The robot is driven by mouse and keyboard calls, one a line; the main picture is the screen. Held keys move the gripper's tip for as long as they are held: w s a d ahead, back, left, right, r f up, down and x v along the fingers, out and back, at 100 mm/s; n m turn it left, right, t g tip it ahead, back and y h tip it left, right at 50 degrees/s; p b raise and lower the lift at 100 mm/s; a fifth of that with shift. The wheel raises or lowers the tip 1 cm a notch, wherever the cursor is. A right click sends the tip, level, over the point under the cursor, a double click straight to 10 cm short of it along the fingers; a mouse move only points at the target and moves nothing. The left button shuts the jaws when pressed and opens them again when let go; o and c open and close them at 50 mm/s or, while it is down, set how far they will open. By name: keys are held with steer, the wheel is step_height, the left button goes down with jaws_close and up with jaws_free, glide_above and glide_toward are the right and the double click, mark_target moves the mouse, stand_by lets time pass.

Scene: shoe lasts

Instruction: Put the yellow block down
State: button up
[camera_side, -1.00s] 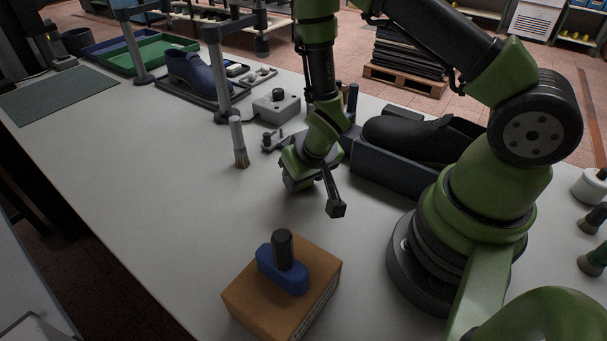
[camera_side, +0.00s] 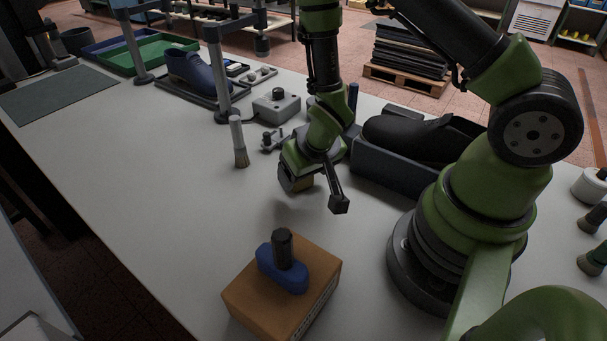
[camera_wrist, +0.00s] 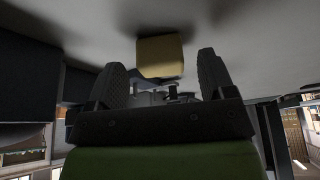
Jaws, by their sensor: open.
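In the wrist view the yellow block (camera_wrist: 160,56) lies on the pale bench top, beyond and between the two dark fingers. My gripper (camera_wrist: 162,66) is open, with a visible gap on both sides of the block. The fingers do not appear to touch it.
A cardboard box (camera_side: 268,315) with a blue, black-handled tool (camera_side: 283,268) stands in front. A brush (camera_side: 238,143) stands to the left. A black shoe last (camera_side: 415,140) in a dark cradle (camera_side: 385,170) is close on the right.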

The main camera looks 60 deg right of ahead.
steer(key=s+a+r+t+y, duration=0.1)
steer(key=a+r, duration=0.1)
steer(key=r, duration=0.8)
steer(key=s+a+r+t+y, duration=0.1)
steer(key=s+r+y, duration=0.1)
steer(key=r, duration=0.7)
steer(key=s+r+t, duration=0.1)
steer(key=s+r, duration=0.8)
steer(key=s, duration=0.1)
steer(key=shift+a+r+y, duration=0.25)
steer(key=shift+r+y, duration=0.05)
steer(key=shift+y, duration=0.1)
